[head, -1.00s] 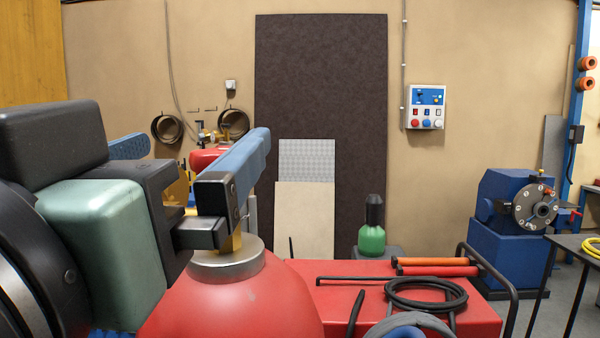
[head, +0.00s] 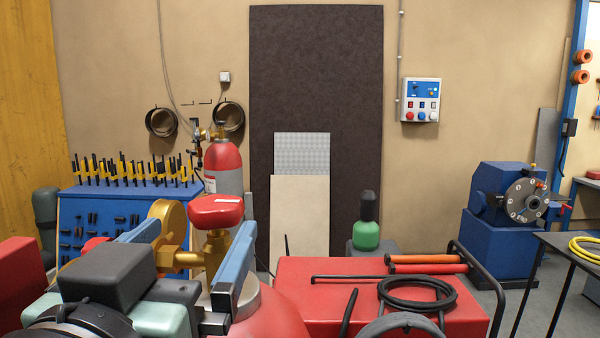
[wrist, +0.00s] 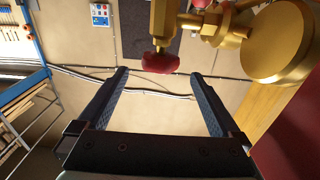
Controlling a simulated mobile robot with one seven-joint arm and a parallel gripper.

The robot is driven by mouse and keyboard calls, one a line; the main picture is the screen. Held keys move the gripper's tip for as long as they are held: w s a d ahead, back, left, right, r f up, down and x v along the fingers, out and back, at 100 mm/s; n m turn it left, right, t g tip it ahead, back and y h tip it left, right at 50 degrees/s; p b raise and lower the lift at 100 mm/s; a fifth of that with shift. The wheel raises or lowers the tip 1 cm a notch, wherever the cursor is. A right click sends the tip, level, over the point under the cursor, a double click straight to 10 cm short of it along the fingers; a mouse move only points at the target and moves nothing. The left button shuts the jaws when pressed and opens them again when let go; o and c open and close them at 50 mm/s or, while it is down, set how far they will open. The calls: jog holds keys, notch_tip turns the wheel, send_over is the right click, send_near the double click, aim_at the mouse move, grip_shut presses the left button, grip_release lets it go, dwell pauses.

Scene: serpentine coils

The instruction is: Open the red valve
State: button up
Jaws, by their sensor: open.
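The red valve (head: 216,210) is a rounded red handwheel on a brass stem, above the red gas cylinder (head: 275,318). In the wrist view the red valve (wrist: 160,62) shows at the top middle, with brass fittings above and right of it. My gripper (head: 197,232) is open, with blue fingers that appear left and right of the valve in the head view. In the wrist view my gripper (wrist: 160,73) has its fingertips either side of the valve in the picture. Nothing is held, and I see no contact. The exact depth between fingertips and valve is hard to tell.
A round brass gauge (head: 171,222) sits left of the valve on the same fitting. A red cart top (head: 335,290) with a black hose (head: 416,290) lies right. Another red-and-grey cylinder (head: 223,165) stands behind, and a blue tool rack (head: 110,215) is at the left.

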aim_at(217, 199)
jog(key=w+p, duration=0.2)
jog(key=w, duration=0.5)
jog(key=shift+w+p, duration=0.25)
jog(key=shift+p, duration=0.05)
jog(key=shift+c, duration=0.2)
jog(key=c, duration=1.3)
